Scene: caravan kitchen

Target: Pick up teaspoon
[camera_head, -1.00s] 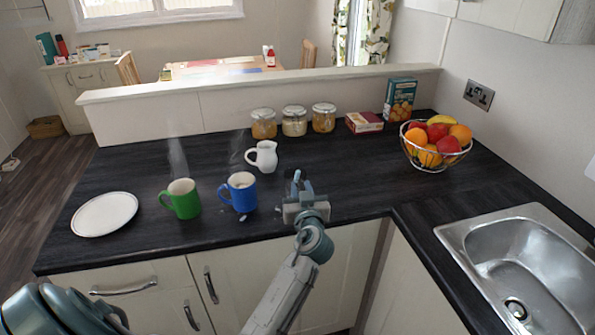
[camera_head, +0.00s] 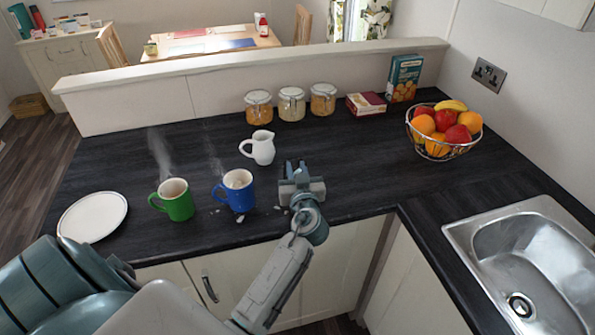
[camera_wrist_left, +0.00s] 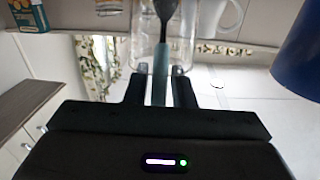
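My left gripper (camera_head: 296,170) is low over the counter, right of the blue mug and in front of the white jug. Its two fingers stand apart, with a dark gap between them. In the left wrist view, the teaspoon (camera_wrist_left: 160,75) has a pale teal handle between the fingers (camera_wrist_left: 160,82). Narrow gaps seem to show on both sides of the handle. Its dark bowl lies beyond the fingertips, at the top edge. I cannot make the teaspoon out clearly in the head view. My right gripper is not in view.
A blue mug (camera_head: 236,193) and a green mug (camera_head: 176,203) steam left of the gripper, near a white plate (camera_head: 92,217). The white jug (camera_head: 261,148) and glass jars (camera_head: 291,105) stand behind. A fruit bowl (camera_head: 442,147) and sink (camera_head: 525,262) are right. Counter right of the gripper is clear.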

